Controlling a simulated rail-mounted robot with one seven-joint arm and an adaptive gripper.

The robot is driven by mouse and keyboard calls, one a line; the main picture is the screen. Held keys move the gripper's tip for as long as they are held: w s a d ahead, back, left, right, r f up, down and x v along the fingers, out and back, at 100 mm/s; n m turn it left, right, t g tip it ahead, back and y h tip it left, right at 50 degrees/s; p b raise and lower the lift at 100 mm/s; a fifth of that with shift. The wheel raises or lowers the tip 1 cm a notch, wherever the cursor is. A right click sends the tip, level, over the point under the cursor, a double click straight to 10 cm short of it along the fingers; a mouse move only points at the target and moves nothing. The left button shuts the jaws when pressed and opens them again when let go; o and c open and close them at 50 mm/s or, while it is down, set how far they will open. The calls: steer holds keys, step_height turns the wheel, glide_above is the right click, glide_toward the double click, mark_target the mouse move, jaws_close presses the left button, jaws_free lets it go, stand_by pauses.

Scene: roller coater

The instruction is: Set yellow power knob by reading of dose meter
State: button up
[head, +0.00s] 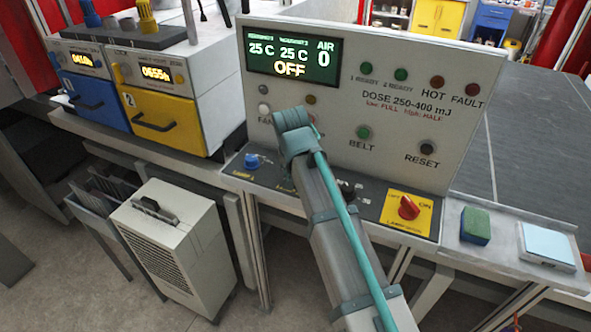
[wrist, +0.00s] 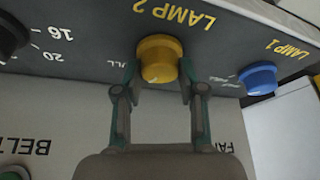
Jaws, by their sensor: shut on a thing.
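The yellow knob (wrist: 159,58), labelled LAMP 2, shows upside down in the wrist view. My gripper (wrist: 159,76) is shut on it, with one finger against each side. The knob's pointer is hidden; part of a label ending in "LL" shows beside it. In the head view my arm hides this knob and my gripper. The control panel (head: 470,145) reads DOSE 250-400 mJ, with low: FULL and high: HALF below. I cannot tell for sure which thing is the dose meter; a small pale blue-topped device (head: 547,243) lies at the right, its reading not legible.
The blue LAMP 1 knob (wrist: 258,78) sits close beside my gripper, and a black dial (wrist: 10,35) is on the other side. A red switch (head: 409,207) and a green sponge-like block (head: 475,226) are at the right. The panel display (head: 291,57) shows OFF.

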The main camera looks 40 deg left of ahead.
steer(key=m+h, duration=0.1)
steer(key=m, duration=0.2)
steer(key=shift+a+m, duration=0.1)
steer(key=shift+m, duration=0.2)
steer(key=shift+h, duration=0.3)
steer(key=o, duration=1.1)
steer(key=shift+o, duration=0.2)
steer(key=shift+t, duration=0.3)
steer(key=v, duration=1.2)
